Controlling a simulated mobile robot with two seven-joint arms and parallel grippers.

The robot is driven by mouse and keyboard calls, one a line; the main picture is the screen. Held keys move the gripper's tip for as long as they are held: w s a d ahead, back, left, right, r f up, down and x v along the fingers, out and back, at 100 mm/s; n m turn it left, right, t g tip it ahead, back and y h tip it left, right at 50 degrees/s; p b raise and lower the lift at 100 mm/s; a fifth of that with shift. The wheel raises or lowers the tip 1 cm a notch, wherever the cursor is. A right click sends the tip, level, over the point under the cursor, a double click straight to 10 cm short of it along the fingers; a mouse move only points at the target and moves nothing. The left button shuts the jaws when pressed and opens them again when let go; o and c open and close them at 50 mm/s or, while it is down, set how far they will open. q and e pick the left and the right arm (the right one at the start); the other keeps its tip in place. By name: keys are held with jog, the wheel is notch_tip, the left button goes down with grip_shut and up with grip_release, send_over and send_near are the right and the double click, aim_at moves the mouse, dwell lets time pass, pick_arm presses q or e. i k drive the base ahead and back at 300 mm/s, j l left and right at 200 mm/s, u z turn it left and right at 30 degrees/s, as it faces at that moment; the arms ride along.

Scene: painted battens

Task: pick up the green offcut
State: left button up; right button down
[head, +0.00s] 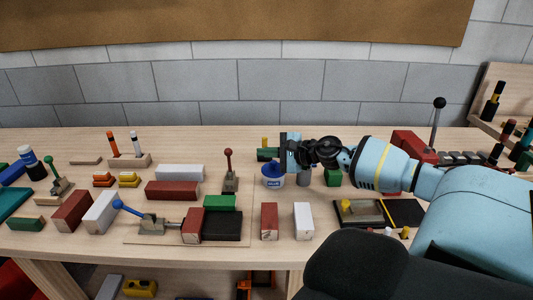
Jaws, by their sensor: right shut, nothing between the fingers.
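Several green pieces show in the head view, and I cannot tell which is the offcut. A small green block (333,177) stands behind my right wrist, partly hidden by it. A longer green block (220,202) lies at the back of a black pad. A dark green piece (267,155) lies left of my right gripper, and a green-sided piece (25,225) lies at the far left. My right gripper (287,152) is shut and empty, above and just behind a blue and white tub (273,176). My left gripper is not in view.
Red and white battens (172,190) stand around the bench.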

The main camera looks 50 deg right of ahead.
aim_at(211, 202)
jog(key=k, duration=1)
